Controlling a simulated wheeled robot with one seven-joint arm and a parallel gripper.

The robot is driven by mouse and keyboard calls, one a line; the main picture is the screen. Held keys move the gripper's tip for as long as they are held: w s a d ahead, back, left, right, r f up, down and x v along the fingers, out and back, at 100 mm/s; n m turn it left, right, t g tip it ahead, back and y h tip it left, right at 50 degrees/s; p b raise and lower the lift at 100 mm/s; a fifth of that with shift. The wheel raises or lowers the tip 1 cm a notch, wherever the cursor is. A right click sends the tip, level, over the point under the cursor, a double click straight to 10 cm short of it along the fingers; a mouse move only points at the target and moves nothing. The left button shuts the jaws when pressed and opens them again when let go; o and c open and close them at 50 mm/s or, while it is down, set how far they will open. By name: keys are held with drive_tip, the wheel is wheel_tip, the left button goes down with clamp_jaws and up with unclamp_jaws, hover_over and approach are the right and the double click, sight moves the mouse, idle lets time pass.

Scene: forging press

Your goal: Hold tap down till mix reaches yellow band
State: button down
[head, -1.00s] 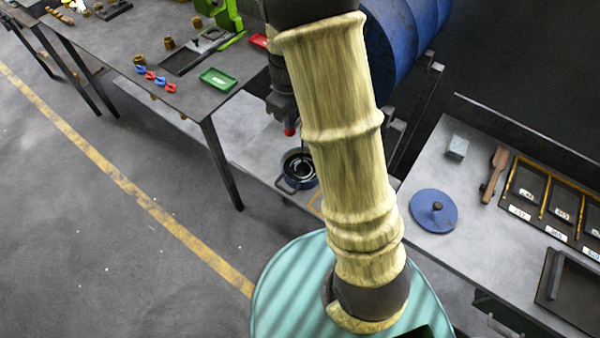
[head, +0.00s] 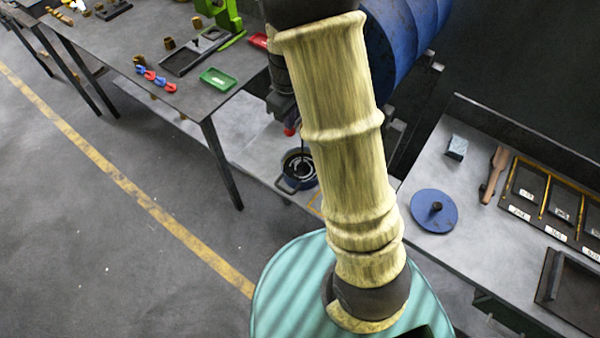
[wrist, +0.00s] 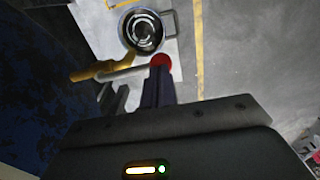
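My gripper (wrist: 159,74) shows in the wrist view with its dark fingers together, tips at the red knob (wrist: 162,60) on the end of the tap's pale lever. The fingers seem to press on the knob rather than grip it. The brass tap (wrist: 105,70) lies to the left.
A blue drum (head: 400,45) lies behind my arm. The left table (head: 115,50) holds a green tray (head: 217,78) and small parts. The right bench (head: 430,170) holds a blue disc (head: 434,211) and a rack with labelled slots (head: 545,200).

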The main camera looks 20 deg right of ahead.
wheel_tip(320, 180, up, 7)
drive_tip(key=p, duration=0.5)
idle(0.9)
drive_tip(key=s+r+m+t+b, duration=0.1)
drive_tip(key=s+m, duration=0.6)
drive_tip(key=s, duration=0.7)
drive_tip(key=shift+s+t+b, duration=0.2)
drive_tip(key=shift+t+b, duration=0.35)
drive_tip(key=shift+t, duration=0.25)
drive_tip(key=shift+w+a+r, duration=0.1)
